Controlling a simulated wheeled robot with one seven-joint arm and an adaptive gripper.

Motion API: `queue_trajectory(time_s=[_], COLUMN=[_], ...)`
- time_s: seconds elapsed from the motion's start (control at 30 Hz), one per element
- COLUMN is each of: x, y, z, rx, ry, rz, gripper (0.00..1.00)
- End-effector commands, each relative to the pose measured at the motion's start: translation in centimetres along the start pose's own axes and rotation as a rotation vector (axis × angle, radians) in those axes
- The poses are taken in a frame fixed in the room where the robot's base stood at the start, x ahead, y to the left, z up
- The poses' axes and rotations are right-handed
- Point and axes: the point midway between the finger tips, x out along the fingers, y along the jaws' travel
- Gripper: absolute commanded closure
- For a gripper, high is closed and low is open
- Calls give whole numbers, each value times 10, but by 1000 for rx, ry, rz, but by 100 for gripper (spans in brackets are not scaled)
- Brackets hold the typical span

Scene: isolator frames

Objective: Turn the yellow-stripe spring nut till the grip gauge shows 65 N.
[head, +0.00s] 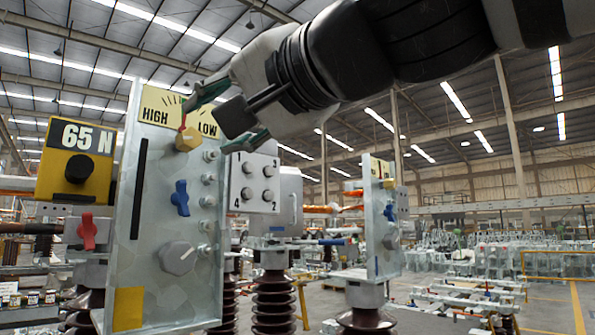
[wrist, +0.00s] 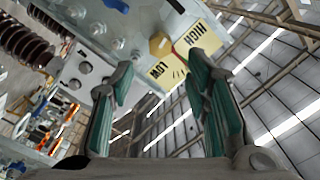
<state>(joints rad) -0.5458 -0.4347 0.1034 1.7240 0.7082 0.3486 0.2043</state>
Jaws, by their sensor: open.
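A yellow hex nut (head: 188,138) sits on the tall grey panel (head: 165,215), below a yellow HIGH/LOW scale (head: 160,108). A thin red pointer (head: 183,116) stands near the middle of that scale. I cannot make out a stripe on the nut. A yellow box (head: 48,180) at left carries a "65 N" sign (head: 88,137) and a black knob. My gripper (head: 205,127) is open and empty, its green-padded fingers in front of the nut. In the wrist view the nut (wrist: 160,45) appears between and beyond the open fingers (wrist: 160,75), without clear contact.
Several grey studs (head: 208,178), a blue handle (head: 180,198) and a grey knob (head: 178,257) project from the panel below. A numbered grey box (head: 254,183) stands close behind the lower finger. A second similar panel (head: 380,220) stands at right. Open floor lies farther right.

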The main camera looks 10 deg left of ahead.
Motion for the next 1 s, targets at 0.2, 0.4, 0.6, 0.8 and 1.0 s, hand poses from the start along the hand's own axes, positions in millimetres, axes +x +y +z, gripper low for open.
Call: queue_trajectory(time_s=[0.2, 0.4, 0.6, 0.8, 1.0], x=[-32, -42, -42, -42, -42], y=[0, 1, 1, 1, 12], z=[0, 0, 0, 0, 3], rx=[0, 1, 1, 0, -13], ry=[0, 0, -1, -1, -7], rz=[0, 1, 1, 1, 26], gripper=[57, 57, 57, 57, 57])
